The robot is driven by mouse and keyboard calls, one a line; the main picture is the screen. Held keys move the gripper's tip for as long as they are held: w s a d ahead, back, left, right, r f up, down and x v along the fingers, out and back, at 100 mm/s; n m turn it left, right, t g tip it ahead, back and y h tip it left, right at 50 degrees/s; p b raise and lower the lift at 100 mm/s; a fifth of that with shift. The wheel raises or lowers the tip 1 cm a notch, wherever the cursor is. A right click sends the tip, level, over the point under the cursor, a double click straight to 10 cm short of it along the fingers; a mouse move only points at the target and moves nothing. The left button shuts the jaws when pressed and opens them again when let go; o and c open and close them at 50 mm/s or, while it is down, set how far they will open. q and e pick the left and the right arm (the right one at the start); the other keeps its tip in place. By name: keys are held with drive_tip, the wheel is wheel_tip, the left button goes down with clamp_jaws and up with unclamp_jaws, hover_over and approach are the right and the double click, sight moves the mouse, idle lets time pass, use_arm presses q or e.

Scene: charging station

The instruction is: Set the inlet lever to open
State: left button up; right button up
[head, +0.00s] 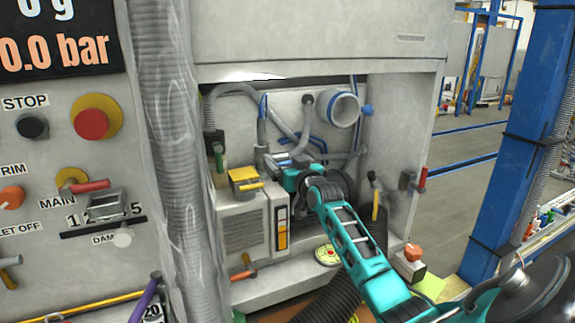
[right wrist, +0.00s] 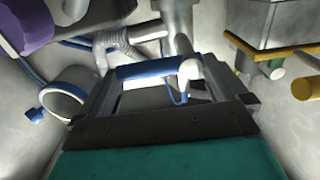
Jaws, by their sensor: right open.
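My right gripper (head: 277,164) reaches into the recess of the machine, among grey pipes. In the right wrist view my right gripper (right wrist: 165,85) is open. A blue bar with a pale rounded end (right wrist: 150,69) shows between its fingers; I cannot tell whether they touch it. My left gripper is not in view.
A ribbed hose (head: 165,110) stands at the left edge of the recess.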

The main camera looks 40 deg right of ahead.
drive_tip(key=c, duration=1.2)
drive_tip(key=shift+o, duration=0.2)
